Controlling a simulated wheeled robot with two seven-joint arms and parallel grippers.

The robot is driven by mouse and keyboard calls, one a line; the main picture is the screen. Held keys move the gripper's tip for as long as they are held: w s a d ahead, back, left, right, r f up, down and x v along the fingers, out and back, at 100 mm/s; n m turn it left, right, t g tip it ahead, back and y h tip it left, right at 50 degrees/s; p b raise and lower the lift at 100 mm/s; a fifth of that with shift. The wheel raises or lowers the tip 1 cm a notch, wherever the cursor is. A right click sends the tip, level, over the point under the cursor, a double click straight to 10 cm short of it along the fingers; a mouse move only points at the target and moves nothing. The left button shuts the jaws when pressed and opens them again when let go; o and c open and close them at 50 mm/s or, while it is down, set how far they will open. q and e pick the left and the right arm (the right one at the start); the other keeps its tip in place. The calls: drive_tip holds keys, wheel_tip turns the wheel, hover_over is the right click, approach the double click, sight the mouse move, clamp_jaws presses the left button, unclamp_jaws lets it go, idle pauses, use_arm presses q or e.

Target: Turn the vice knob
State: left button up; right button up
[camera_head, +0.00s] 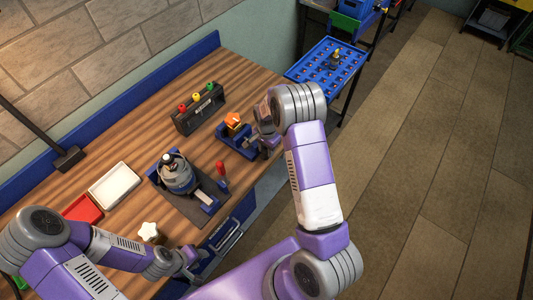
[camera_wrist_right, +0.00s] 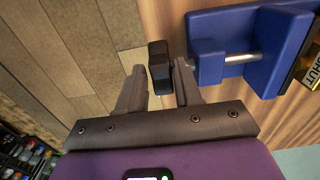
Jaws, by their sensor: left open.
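The blue vice (camera_head: 240,140) stands near the front edge of the wooden bench, with an orange piece (camera_head: 233,120) at its jaws. In the right wrist view the blue vice body (camera_wrist_right: 234,52) is at upper right, with a metal rod running through it. The black vice knob (camera_wrist_right: 159,68) is at upper centre. My right gripper (camera_wrist_right: 158,84) is open, its two fingers on either side of the knob; contact cannot be told. In the head view my right gripper (camera_head: 268,138) is beside the vice, partly hidden by its wrist. My left gripper (camera_head: 190,262) is open and empty near the bench front.
A grey round device on a dark base (camera_head: 177,176) stands left of the vice. A black box with coloured buttons (camera_head: 199,108) is behind. A white tray (camera_head: 115,184), a red tray (camera_head: 82,209) and a white star-shaped knob (camera_head: 149,230) are further left. Floor (camera_head: 440,150) is clear at right.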

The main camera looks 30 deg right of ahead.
sight(266, 153)
drive_tip(key=shift+f, duration=1.7)
clamp_jaws()
drive_tip(key=shift+w+d+f+y+b, duration=0.1)
drive_tip(key=shift+f+y+b, duration=0.05)
drive_tip(key=shift+y+b, duration=0.5)
drive_tip(key=shift+g+y+b, duration=0.25)
drive_tip(key=shift+g+b, duration=0.15)
drive_tip(key=shift+r, duration=0.2)
